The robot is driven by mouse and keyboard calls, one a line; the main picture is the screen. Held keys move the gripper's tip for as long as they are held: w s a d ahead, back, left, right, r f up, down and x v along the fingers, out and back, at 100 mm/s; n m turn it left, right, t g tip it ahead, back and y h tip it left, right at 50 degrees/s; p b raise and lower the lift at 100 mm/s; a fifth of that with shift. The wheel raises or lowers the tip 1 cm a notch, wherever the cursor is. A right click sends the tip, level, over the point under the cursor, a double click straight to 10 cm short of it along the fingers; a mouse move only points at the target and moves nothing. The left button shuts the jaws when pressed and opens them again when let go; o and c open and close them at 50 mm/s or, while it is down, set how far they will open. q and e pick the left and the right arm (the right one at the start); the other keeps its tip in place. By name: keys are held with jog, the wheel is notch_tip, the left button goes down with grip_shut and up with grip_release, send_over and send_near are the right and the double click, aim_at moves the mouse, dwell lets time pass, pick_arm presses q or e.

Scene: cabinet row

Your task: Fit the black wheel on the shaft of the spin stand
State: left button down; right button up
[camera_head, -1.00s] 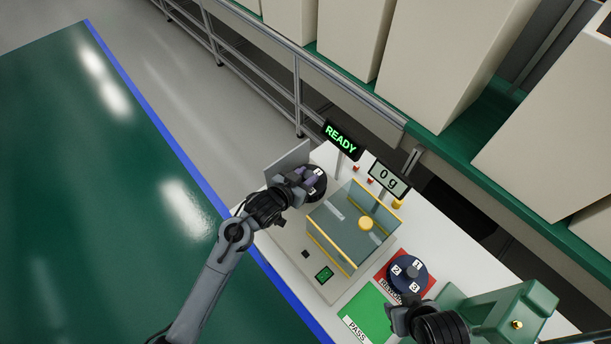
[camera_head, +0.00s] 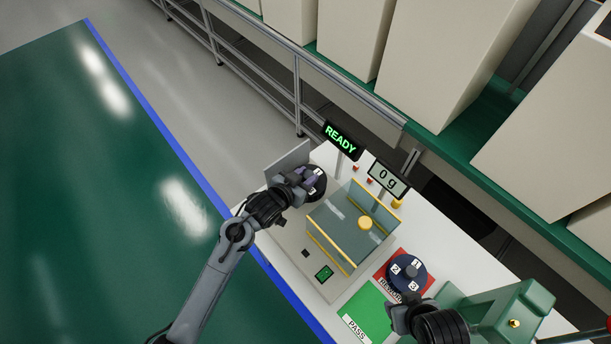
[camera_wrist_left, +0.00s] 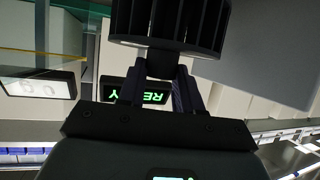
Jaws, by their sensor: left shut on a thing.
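My left gripper (camera_head: 303,183) is shut on the black wheel (camera_head: 318,186), which has white number labels. In the left wrist view the finned rim of the black wheel (camera_wrist_left: 170,22) fills the top, with its hub between the fingers (camera_wrist_left: 155,92). The wheel is in front of a grey upright panel (camera_head: 287,162), beside the READY sign (camera_head: 341,139). The shaft of the spin stand is hidden, so I cannot tell whether the wheel touches it. My right gripper (camera_head: 398,318) is near the green machine; its finger opening is unclear.
A clear box with yellow edges (camera_head: 345,235) stands right of the left gripper, beside a 0 g display (camera_head: 388,179). A dark blue numbered wheel (camera_head: 407,272) lies on the red pad (camera_head: 381,283). A green PASS pad (camera_head: 368,311) and a green machine (camera_head: 510,315) are nearby.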

pick_arm(q)
jog(key=shift+f+b, duration=0.55)
jog(key=shift+f, duration=0.5)
jog(key=shift+f+b, duration=0.55)
jog(key=shift+f, duration=0.45)
jog(key=c, duration=0.7)
grip_release()
jog(key=shift+f, duration=0.1)
jog(key=shift+s, duration=0.1)
jog(key=p+v, duration=0.2)
jog(key=v, duration=0.8)
jog(key=shift+s+a+r, duration=0.2)
jog(key=shift+s, duration=0.05)
